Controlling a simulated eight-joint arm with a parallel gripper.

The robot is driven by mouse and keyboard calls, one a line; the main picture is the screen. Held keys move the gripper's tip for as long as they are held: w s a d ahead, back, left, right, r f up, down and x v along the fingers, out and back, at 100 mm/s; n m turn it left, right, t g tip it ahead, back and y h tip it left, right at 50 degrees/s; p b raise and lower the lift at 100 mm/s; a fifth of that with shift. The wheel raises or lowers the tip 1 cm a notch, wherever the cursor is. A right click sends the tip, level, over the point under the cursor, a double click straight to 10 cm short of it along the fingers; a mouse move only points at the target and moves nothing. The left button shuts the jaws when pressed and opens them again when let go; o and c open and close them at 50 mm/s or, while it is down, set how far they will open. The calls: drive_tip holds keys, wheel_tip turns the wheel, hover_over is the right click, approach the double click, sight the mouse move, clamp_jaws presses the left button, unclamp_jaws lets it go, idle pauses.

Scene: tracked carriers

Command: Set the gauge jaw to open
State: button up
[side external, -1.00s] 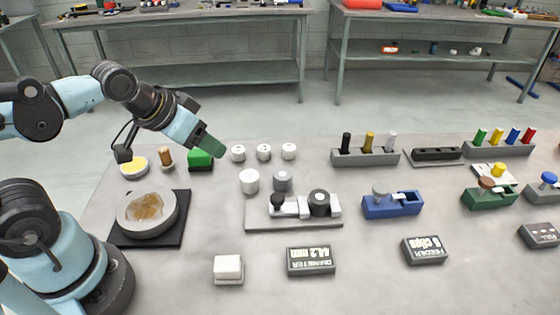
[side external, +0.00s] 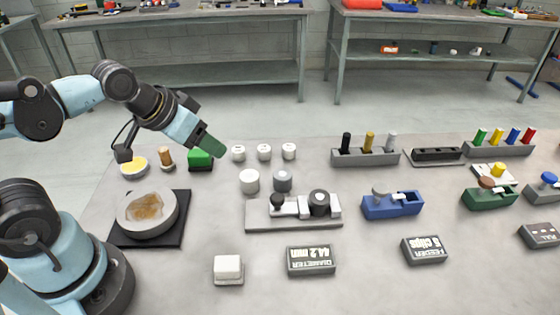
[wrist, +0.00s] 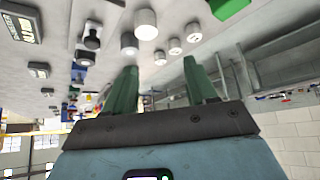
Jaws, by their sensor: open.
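The gauge (side external: 293,212) is a grey plate with a white block, a black knob (side external: 278,201) and a dark round piece (side external: 319,203) on it, at the middle of the bench. In the wrist view, a dark knob (wrist: 92,40) of it shows at the upper left. My gripper (side external: 213,147), with green fingers, is above the back left of the bench, well apart from the gauge. In the wrist view, my gripper (wrist: 160,80) has its two fingers spread with nothing between them.
White and grey cylinders (side external: 249,181) stand behind the gauge. A dish (side external: 147,212) on a black mat is at the left, and a green block (side external: 200,160) is near my gripper. A blue fixture (side external: 392,204) stands right of the gauge.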

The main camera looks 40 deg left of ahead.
idle(0.4)
wheel_tip(320, 180, up, 2)
drive_tip(key=g, duration=0.7)
hover_over(277, 197)
wheel_tip(277, 197, down, 12)
drive_tip(key=shift+r, duration=0.1)
drive_tip(key=shift+c, duration=0.3)
clamp_jaws()
